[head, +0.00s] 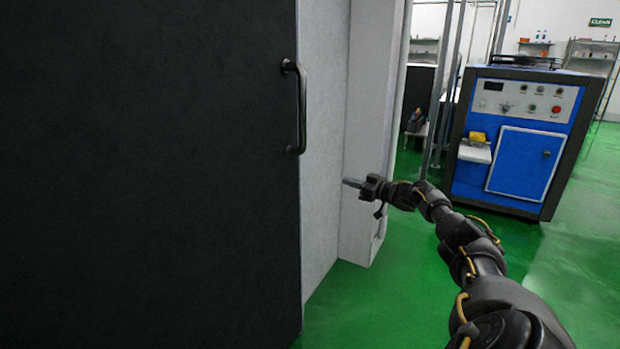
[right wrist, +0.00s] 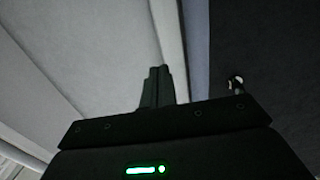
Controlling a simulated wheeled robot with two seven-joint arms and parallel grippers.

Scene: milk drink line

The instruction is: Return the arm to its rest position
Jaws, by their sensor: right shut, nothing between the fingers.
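My right arm reaches in from the lower right of the head view. Its gripper (head: 352,183) points left, in front of the pale wall panel and to the right of the dark door. The gripper is shut and empty; its fingers (right wrist: 157,86) are together in the right wrist view. The black door handle (head: 295,108) is up and to the left of the gripper, apart from it. My left gripper is not in view.
The dark door (head: 150,170) fills the left of the head view. A pale wall panel (head: 325,120) stands beside it. A blue machine (head: 520,140) with buttons stands at the back right. Green floor (head: 400,290) is open below the arm.

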